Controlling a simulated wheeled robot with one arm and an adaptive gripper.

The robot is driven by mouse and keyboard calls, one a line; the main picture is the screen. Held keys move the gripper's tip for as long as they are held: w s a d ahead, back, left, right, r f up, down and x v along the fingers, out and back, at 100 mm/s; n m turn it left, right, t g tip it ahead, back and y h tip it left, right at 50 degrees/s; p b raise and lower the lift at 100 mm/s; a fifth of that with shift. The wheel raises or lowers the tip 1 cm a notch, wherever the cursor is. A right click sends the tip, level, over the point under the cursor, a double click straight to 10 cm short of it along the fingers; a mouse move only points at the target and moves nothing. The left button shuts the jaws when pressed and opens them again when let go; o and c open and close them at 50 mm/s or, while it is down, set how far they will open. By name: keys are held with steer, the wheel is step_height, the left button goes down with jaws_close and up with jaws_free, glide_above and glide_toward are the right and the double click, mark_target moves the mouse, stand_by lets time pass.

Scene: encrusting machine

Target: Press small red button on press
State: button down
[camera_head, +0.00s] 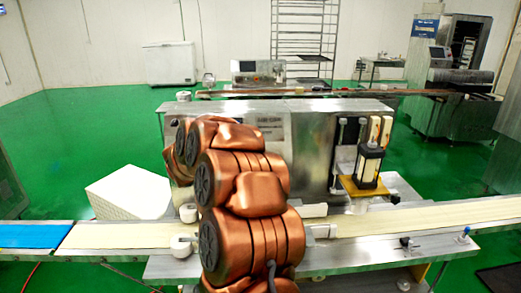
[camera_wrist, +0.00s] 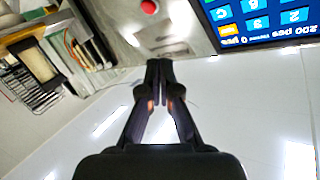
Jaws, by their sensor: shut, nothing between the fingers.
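A small red button (camera_wrist: 149,7) shows at the top of the wrist view, on a metal panel (camera_wrist: 120,22). My gripper (camera_wrist: 159,66) is shut and empty, its fingertips together in the middle of the wrist view. In that view the button is just above the fingertips and slightly left, with a gap in the picture; I cannot tell the true distance. In the head view the metal machine (camera_head: 320,135) stands behind my copper-coloured arm. My arm hides part of the machine there, and neither the button nor my gripper can be made out.
A blue keypad screen (camera_wrist: 262,15) sits right of the button. A black-framed unit (camera_head: 368,165) stands on the machine's right. A conveyor belt (camera_head: 430,217) crosses the front. A white box (camera_head: 130,196) stands at left; green floor (camera_head: 80,120) is open behind.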

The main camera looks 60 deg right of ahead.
steer(key=s+d+f+m+g, duration=0.1)
steer(key=s+d+g, duration=0.1)
steer(key=s, duration=0.3)
steer(key=shift+s+d+m+g, duration=0.35)
steer(key=shift+m+g, duration=0.05)
steer(key=shift+g, duration=0.4)
steer(key=shift+d, duration=0.1)
steer(key=w+d+f, duration=0.4)
steer(key=w+d, duration=0.1)
steer(key=d, duration=0.1)
steer(key=shift+w+d+f+p, duration=0.4)
steer(key=shift+d+p, duration=0.15)
steer(key=shift+p, duration=0.15)
stand_by(2.0)
steer(key=shift+s+a+r, duration=0.1)
steer(key=shift+r, duration=0.05)
steer(key=shift+s+a+r, duration=0.3)
steer(key=shift+s+a, duration=0.1)
steer(key=shift+a, duration=0.05)
